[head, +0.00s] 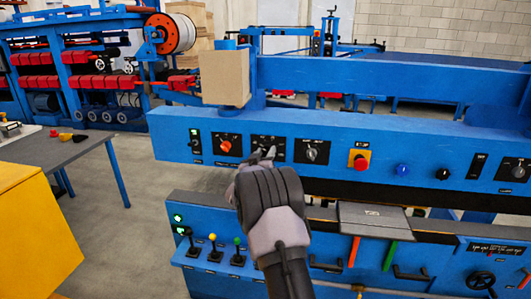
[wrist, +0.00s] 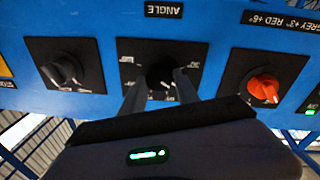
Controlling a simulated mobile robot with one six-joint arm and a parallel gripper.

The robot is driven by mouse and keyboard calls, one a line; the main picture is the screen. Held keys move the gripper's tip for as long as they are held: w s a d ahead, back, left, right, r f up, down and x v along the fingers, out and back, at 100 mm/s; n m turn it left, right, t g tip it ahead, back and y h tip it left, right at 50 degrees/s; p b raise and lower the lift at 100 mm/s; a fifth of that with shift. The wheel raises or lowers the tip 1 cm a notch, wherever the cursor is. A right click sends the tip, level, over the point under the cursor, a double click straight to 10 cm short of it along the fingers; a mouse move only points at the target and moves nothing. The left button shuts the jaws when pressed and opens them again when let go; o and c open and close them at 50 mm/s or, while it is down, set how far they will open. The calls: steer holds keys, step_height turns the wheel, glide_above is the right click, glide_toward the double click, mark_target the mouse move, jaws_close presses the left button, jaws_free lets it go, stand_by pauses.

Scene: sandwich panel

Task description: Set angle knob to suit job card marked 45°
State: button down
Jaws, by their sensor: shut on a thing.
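The angle knob is a dark knob (wrist: 160,70) on a black plate under the ANGLE label (wrist: 164,9) in the wrist view. My gripper (wrist: 160,87) has one finger on each side of it and is shut on it. The fingers cover part of the knob and dial, and the dial marks are too blurred to read. In the head view my gripper (head: 264,157) reaches up to the angle plate (head: 268,142) on the blue panel and hides most of the knob. I can read no card marked 45° in either view.
An orange-red knob (head: 226,145) and a dark knob (head: 312,153) flank the angle plate closely. A red button on yellow (head: 359,160) and a blue button (head: 402,170) are farther right. Small levers (head: 213,240) stand on the lower blue ledge. A grey table (head: 60,158) is at left.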

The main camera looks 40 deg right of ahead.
steer(key=shift+f+n, duration=0.1)
steer(key=shift+n, duration=0.6)
steer(key=c, duration=0.9)
jaws_free()
steer(key=p+v, duration=0.1)
steer(key=v, duration=1.6)
steer(key=shift+s+p, duration=0.25)
steer(key=shift+p, duration=0.05)
steer(key=shift+a, duration=0.1)
